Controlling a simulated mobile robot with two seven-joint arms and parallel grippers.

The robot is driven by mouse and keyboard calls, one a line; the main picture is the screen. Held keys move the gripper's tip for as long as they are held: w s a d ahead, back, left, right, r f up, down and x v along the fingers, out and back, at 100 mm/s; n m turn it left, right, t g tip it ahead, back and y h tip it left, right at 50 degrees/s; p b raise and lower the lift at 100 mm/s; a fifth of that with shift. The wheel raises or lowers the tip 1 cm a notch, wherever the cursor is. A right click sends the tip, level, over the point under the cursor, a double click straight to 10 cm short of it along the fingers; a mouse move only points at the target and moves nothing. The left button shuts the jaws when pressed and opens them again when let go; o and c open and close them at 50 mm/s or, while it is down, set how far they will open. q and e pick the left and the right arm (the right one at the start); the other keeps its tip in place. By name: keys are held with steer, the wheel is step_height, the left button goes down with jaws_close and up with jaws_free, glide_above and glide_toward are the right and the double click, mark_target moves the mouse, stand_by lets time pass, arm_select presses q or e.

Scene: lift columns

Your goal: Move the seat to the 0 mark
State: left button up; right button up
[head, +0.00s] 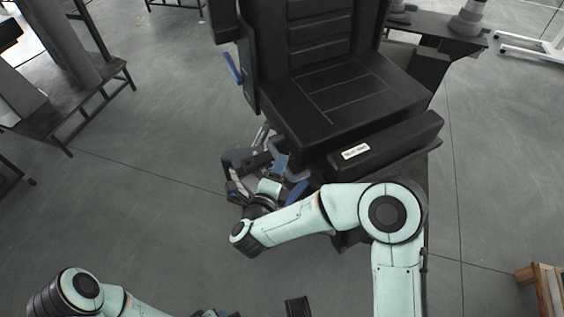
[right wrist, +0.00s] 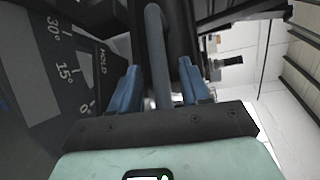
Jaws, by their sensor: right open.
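The black padded seat (head: 345,95) with its backrest stands at the upper middle of the head view. In the right wrist view a dark dial plate (right wrist: 60,75) shows the marks 30°, 15° and a partly cut-off 0, beside a part lettered HOLD (right wrist: 102,58). My right gripper (head: 285,175) is low at the seat's left side. In the right wrist view its blue fingers are open, with a grey bar (right wrist: 158,60) between them; I cannot tell whether they touch it. Only a small part of what looks like my left gripper (head: 215,313) shows at the bottom edge.
A blue lever (head: 232,68) sticks out at the seat's left side. A dark stepped stand (head: 100,95) is at the left. A dark bench (head: 435,25) stands behind the seat at the right, and a wooden item (head: 545,285) at lower right.

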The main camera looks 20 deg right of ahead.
steer(key=shift+x, duration=1.55)
steer(key=shift+c, duration=0.3)
jaws_close()
steer(key=shift+s, duration=0.1)
